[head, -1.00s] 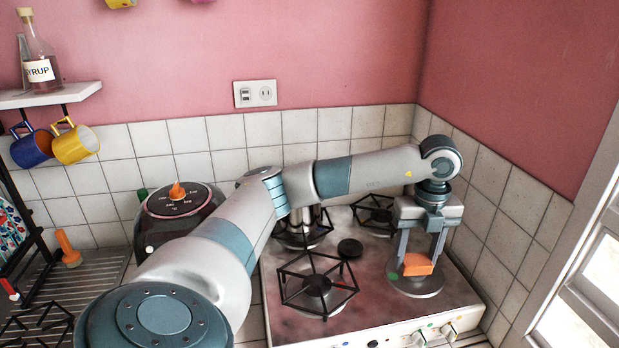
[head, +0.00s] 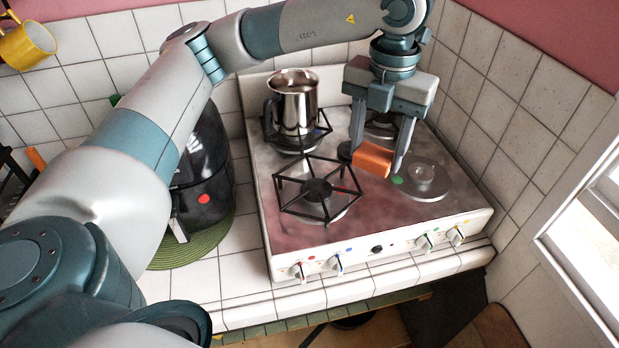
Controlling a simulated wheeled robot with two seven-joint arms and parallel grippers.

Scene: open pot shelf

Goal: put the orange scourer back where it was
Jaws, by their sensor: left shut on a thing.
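The orange scourer (head: 373,160) is a small orange block. My left gripper (head: 377,168) is shut on it, with one finger at each end. It is held over the right part of the stove top (head: 300,226), just left of the round metal hot plate (head: 421,178). I cannot tell how high above the surface it is. A green dot (head: 397,180) shows on the stove close to the right fingertip. My right gripper is not in view.
A steel pot (head: 294,103) stands on the back left burner. A black grate (head: 317,190) covers the front left burner. A dark appliance (head: 205,165) stands on a green mat (head: 190,246) left of the stove. A tiled wall is close on the right.

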